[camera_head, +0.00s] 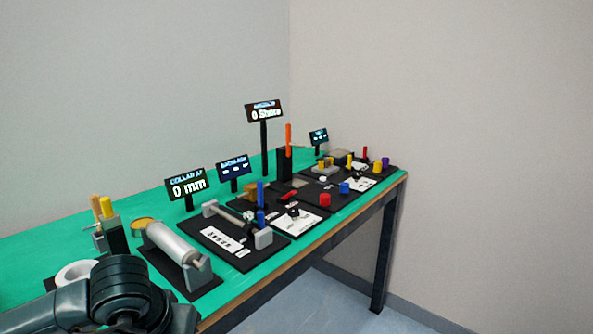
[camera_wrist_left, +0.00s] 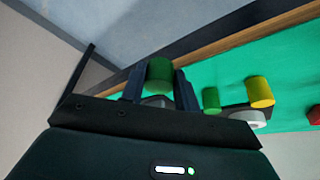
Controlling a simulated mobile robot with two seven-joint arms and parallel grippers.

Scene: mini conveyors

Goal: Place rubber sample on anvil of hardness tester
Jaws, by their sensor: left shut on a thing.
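My left gripper (camera_wrist_left: 160,88) shows in the left wrist view, its two dark fingers closed on a green cylinder (camera_wrist_left: 160,74). I cannot tell for certain whether this cylinder is the rubber sample. The held cylinder appears off the table's edge, with floor and wall behind it. In the head view, my left arm is at the lower left and the gripper is hidden. The hardness tester, with a black column and orange lever (camera_head: 288,140), stands toward the far end of the table beside a "0 Shore" display (camera_head: 265,112). Its anvil is too small to tell. My right gripper is not in view.
The green table (camera_head: 40,245) carries several stations in a row. A silver roller (camera_head: 172,243) and a "0 mm" display (camera_head: 187,187) stand nearer. A white ring (camera_head: 77,273) is near my arm. In the wrist view, a yellow cylinder (camera_wrist_left: 260,92) and smaller green one (camera_wrist_left: 211,100) stand on the table.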

